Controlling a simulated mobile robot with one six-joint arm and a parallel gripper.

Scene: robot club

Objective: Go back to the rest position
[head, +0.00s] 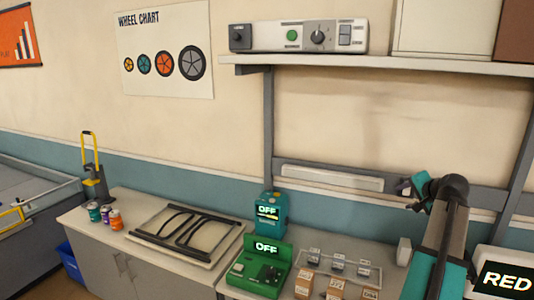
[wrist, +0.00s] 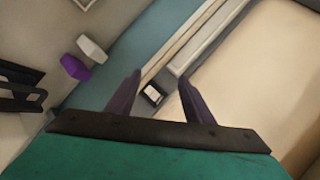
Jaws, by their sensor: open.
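My gripper (wrist: 160,80) is open in the wrist view, with its two dark fingers apart and nothing held between them. A small dark block with a pale face (wrist: 153,95) shows beyond the gap between the fingers; I cannot tell how far away it is. In the head view my gripper (head: 411,190) is at the end of my raised teal arm on the right. It is above the bench, in front of the wall and apart from the things on the bench.
A shelf (head: 400,66) carries a control panel (head: 298,38). A black-rodded frame (head: 188,233) lies left. A RED display (head: 506,278) is at right.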

